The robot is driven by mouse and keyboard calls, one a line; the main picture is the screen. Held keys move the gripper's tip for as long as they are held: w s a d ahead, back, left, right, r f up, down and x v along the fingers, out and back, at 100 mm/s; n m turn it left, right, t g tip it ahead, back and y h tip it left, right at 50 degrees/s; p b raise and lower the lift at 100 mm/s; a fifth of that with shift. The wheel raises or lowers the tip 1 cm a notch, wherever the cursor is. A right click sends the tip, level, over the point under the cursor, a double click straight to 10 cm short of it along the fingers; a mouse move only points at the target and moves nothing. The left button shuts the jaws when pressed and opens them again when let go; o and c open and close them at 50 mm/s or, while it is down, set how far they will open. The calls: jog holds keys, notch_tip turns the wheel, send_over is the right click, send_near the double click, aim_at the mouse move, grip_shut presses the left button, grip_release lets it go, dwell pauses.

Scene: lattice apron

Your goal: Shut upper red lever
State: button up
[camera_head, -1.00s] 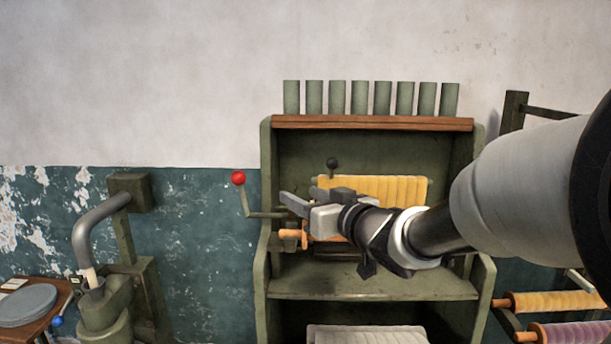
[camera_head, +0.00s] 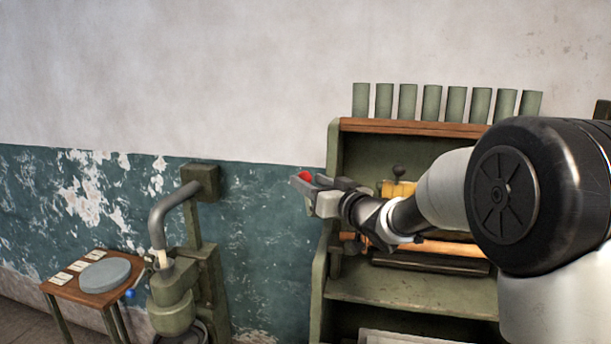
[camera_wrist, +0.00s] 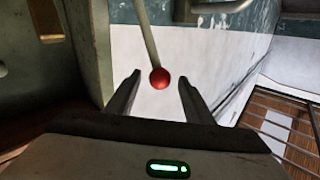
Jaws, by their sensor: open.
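The upper red lever has a round red knob (camera_wrist: 160,78) on a pale rod (camera_wrist: 147,35). In the wrist view the knob sits between the two open fingers of my gripper (camera_wrist: 157,92), with a gap on each side. In the head view the red knob (camera_head: 305,176) shows at the fingertips of my gripper (camera_head: 308,192), at the left side of the green shelf cabinet. The rod is hidden there behind my gripper. I cannot tell whether the knob touches a finger.
The green cabinet (camera_head: 322,275) with several tubes (camera_head: 430,103) on top stands behind my arm. To the left are a green machine with a bent pipe (camera_head: 170,208) and a small wooden table (camera_head: 62,287) with a grey disc (camera_head: 105,274). The wall between is clear.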

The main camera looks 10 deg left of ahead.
jog(key=shift+x, duration=1.6)
jog(key=shift+c, duration=0.2)
grip_shut()
